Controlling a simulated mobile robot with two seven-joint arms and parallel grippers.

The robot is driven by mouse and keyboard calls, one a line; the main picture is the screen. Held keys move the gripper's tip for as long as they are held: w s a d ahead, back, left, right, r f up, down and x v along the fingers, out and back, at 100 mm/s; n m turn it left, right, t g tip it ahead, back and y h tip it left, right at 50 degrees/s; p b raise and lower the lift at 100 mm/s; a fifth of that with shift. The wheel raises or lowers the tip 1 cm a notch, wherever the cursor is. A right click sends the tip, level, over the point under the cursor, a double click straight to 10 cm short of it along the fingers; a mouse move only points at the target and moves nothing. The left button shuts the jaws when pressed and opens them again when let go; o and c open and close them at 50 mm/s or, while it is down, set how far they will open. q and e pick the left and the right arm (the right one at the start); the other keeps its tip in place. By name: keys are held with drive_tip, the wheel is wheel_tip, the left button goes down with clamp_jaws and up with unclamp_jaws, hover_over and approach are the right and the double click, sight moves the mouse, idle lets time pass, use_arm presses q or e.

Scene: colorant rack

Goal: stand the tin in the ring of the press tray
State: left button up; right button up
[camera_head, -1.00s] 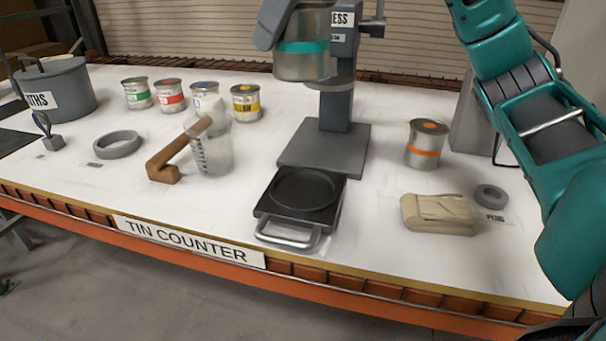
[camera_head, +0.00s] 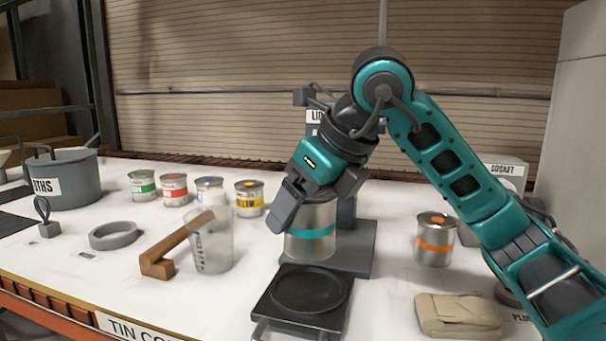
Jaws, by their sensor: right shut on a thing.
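The tin (camera_head: 311,246) is a silver can with a teal band. My right gripper (camera_head: 312,203) is shut on its upper part and holds it upright in front of the press column. The press tray (camera_head: 276,306) is a dark flat plate with a round ring (camera_head: 309,288) and a metal handle at its front. The ring is empty, and the tin is behind it in the picture. The tin's height above the press base cannot be told exactly. The press (camera_head: 361,258) is partly hidden by my arm and the tin. My left gripper is not in view.
An orange-banded tin (camera_head: 435,238) and a folded cloth (camera_head: 457,315) are on the right. A grey ring (camera_head: 114,235) lies far left.

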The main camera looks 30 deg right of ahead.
sight(332, 209)
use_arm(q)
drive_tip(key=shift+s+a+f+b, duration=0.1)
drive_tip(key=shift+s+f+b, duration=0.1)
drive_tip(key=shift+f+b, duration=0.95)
use_arm(e)
drive_tip(key=shift+f, duration=3.5)
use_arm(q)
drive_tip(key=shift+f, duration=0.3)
use_arm(e)
drive_tip(key=o, duration=1.5)
drive_tip(key=shift+f, duration=0.1)
drive_tip(key=shift+c, duration=0.2)
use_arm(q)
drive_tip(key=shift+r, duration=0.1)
use_arm(e)
drive_tip(key=shift+s+r+p, duration=0.15)
drive_tip(key=shift+r+p, duration=0.2)
drive_tip(key=shift+r, duration=0.05)
drive_tip(key=p+v, duration=0.2)
drive_tip(key=v, duration=0.8)
drive_tip(key=shift+s+r, duration=0.15)
drive_tip(key=shift+r, duration=0.1)
use_arm(q)
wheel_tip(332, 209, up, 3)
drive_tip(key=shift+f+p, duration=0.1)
drive_tip(key=shift+p, duration=0.2)
use_arm(e)
drive_tip(key=shift+s+d+r, duration=0.1)
drive_tip(key=shift+s+r, duration=0.15)
drive_tip(key=shift+r, duration=0.05)
